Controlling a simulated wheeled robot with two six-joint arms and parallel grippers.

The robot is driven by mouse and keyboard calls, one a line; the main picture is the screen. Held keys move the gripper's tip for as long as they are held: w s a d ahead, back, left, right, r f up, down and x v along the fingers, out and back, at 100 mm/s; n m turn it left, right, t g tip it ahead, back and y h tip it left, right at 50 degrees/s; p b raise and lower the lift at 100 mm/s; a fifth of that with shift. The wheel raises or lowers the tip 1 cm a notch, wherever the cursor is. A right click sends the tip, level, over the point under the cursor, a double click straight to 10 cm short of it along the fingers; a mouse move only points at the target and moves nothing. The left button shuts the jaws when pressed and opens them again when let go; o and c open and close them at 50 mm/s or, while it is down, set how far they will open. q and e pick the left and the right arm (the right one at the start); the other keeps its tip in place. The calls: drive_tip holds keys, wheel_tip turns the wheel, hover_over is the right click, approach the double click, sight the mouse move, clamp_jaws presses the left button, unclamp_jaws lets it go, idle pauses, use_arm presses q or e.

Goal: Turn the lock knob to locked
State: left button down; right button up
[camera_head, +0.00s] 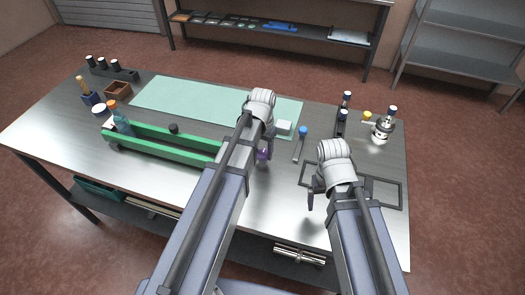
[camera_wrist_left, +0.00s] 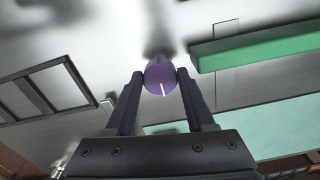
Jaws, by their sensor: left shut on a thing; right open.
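The lock knob (camera_wrist_left: 160,78) is a purple round knob with a short white line on its face, slightly tilted from upright in the left wrist view. In the head view the purple knob (camera_head: 264,154) shows only partly beside my left arm. My left gripper (camera_wrist_left: 160,74) is shut on the knob, one finger at each side. What the knob is mounted on is hidden, and no locked or unlocked marking can be read. My right gripper (camera_head: 316,193) is open and apart from the knob, above the table near the black frame.
A long green tray (camera_head: 160,148) lies left of my left arm, with a pale green mat (camera_head: 190,98) behind it. A black rectangular frame (camera_head: 385,192) lies at the right. A blue-topped tool (camera_head: 301,140) and several bottles stand farther back. The front middle of the metal table is clear.

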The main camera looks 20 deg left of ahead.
idle(0.4)
use_arm(q)
drive_tip(key=shift+c, duration=1.3)
unclamp_jaws()
